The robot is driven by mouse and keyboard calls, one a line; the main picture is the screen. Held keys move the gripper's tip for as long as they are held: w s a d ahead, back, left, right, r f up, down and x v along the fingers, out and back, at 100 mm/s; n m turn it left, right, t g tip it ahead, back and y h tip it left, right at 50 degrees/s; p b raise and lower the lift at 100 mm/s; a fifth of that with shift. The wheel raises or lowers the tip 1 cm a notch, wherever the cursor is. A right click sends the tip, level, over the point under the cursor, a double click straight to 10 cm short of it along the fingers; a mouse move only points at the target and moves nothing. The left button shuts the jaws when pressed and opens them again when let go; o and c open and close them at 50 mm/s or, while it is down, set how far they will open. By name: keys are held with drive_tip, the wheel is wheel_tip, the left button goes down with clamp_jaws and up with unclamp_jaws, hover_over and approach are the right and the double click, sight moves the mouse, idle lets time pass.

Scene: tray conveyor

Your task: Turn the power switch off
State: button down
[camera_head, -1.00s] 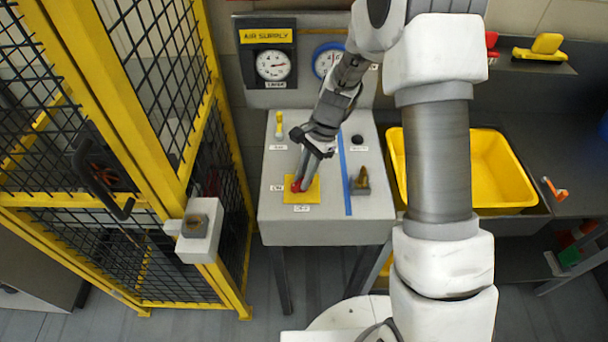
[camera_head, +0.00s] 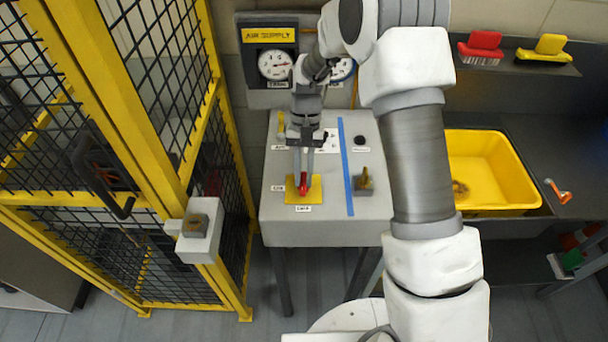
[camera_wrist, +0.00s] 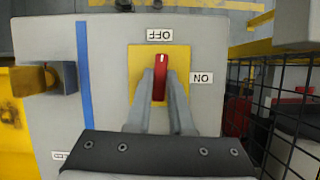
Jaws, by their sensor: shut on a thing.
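The power switch is a red handle (camera_head: 303,188) on a yellow plate (camera_head: 316,194) on the grey panel top. In the wrist view the red handle (camera_wrist: 160,78) stands between my fingertips, with its white-marked end toward the OFF label (camera_wrist: 159,34). The ON label (camera_wrist: 202,78) is off to its right side. My gripper (camera_head: 304,178) is shut on the handle, one finger on each side.
A blue stripe (camera_head: 346,175) divides the panel; a brass-coloured knob on a grey block (camera_head: 363,183) is right of it. A yellow fence (camera_head: 140,110) stands left. Gauges (camera_head: 274,64) are behind. A yellow bin (camera_head: 515,160) is at right.

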drive_tip(key=shift+n, duration=0.6)
drive_tip(key=c, duration=0.8)
unclamp_jaws()
drive_tip(key=v, duration=1.7)
drive_tip(key=shift+a+r+b, duration=0.25)
drive_tip(key=shift+b, duration=0.05)
